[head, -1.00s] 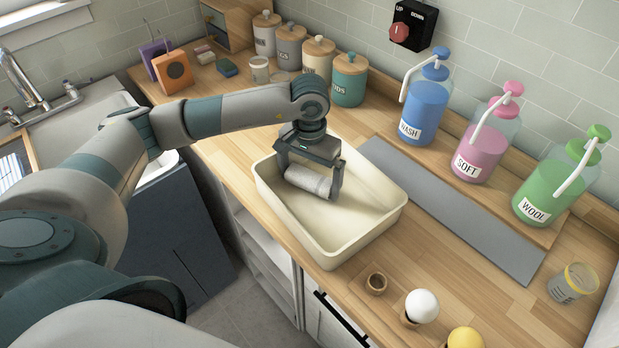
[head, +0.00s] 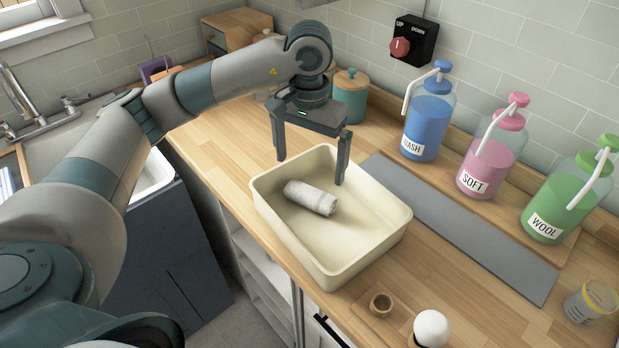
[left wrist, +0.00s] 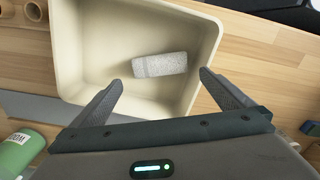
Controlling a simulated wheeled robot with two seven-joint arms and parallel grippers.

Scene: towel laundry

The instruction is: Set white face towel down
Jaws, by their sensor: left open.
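The white face towel (head: 310,198) is rolled up and lies on the floor of the cream tray (head: 345,262), toward its back left. It also shows in the left wrist view (left wrist: 160,65), lying in the tray (left wrist: 72,50). My left gripper (head: 311,172) is open and empty above the tray's back side, with its fingers spread wide and apart from the towel. In the left wrist view my left gripper's fingertips (left wrist: 161,82) stand on either side of the towel, not touching it. My right gripper is not in view.
Blue (head: 428,125), pink (head: 492,150) and green (head: 568,195) pump bottles stand on a wooden ledge at right. A grey mat (head: 460,232) lies between tray and bottles. A teal canister (head: 350,98) stands behind my gripper.

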